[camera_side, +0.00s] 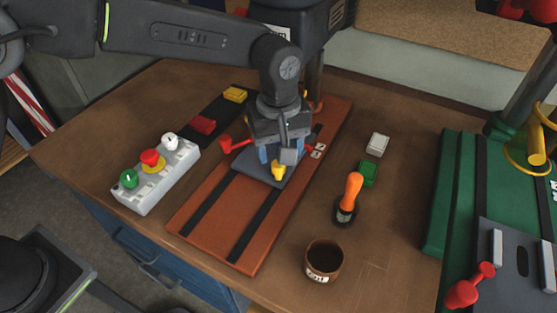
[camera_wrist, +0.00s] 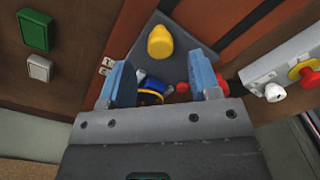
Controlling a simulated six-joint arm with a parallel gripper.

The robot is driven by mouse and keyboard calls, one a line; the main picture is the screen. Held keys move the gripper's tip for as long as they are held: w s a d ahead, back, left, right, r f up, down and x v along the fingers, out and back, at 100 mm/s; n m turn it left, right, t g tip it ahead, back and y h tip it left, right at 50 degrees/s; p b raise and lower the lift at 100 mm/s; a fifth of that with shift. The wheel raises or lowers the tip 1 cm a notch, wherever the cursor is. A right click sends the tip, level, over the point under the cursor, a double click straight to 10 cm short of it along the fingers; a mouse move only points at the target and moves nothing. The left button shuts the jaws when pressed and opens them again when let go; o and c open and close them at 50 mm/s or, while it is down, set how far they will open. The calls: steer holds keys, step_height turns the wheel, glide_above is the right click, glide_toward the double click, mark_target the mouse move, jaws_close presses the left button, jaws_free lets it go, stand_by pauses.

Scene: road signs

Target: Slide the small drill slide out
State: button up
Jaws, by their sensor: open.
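The small drill slide is a dark grey plate (camera_side: 245,168) with a yellow knob (camera_side: 278,168), lying on the rails of a red-brown base (camera_side: 240,215). My gripper (camera_side: 280,158) is over the plate, pointing down, and partly hides it. In the wrist view the grey plate (camera_wrist: 140,38) and its yellow knob (camera_wrist: 160,42) show just beyond the tips of my gripper (camera_wrist: 161,68). Its blue fingers are spread wide, with nothing held between them. A blue and yellow part (camera_wrist: 150,92) and a red part show between the fingers, partly hidden.
A grey button box (camera_side: 155,180) stands left of the base. A larger green-based machine (camera_side: 460,180) is at the far right. The base's front rails are clear.

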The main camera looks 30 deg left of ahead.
steer(key=shift+f, duration=2.1)
steer(key=shift+c, duration=0.2)
jaws_close()
